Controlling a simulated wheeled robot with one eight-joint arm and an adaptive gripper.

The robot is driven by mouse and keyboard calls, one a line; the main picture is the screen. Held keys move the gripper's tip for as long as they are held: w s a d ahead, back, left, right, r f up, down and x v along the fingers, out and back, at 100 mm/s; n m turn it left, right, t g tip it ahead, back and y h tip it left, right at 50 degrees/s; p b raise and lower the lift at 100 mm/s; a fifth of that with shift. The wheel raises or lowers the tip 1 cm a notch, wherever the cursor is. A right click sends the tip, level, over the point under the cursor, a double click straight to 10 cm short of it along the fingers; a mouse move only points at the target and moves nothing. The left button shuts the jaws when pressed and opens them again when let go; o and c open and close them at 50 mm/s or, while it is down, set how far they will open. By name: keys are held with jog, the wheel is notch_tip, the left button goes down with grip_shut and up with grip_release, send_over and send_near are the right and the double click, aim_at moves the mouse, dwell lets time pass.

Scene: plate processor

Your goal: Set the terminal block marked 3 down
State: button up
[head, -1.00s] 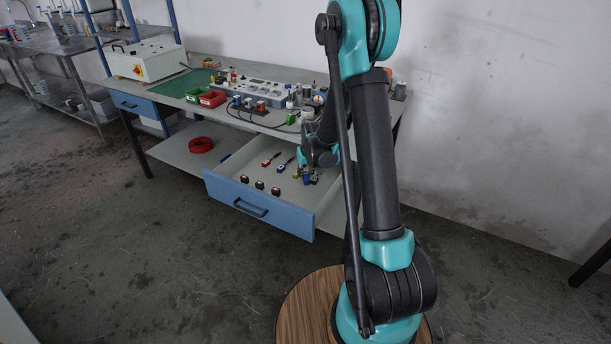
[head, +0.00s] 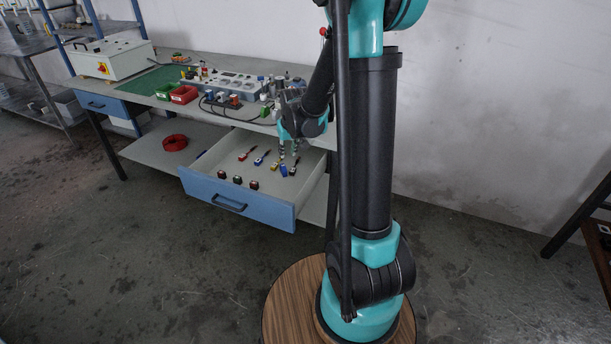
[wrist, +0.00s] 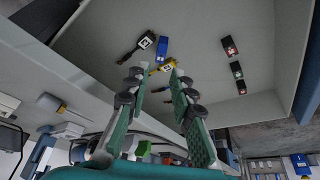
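In the wrist view a small yellow block with a pale tag (wrist: 167,66) lies on the drawer floor. A blue block (wrist: 162,48) lies beside it. A dark piece with a white tag (wrist: 145,42) is to their left. I cannot read which one is marked 3. The yellow block appears close to one fingertip.
The open drawer (head: 240,203) has a blue front and pale floor. A red-handled tool (head: 247,153) and a blue-handled one (head: 262,157) lie in it. The bench above carries a red bin (head: 184,94), a socket strip and a white box (head: 108,57).

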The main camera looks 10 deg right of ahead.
jog(key=s+d, duration=0.3)
jog(key=s, duration=1)
jog(key=s+d+m, duration=0.1)
jog(key=s+d, duration=0.2)
jog(key=s, duration=1)
jog(key=shift+s+d+m+h, duration=0.15)
jog(key=shift+s+m+h, duration=0.15)
jog(key=shift+s, duration=0.05)
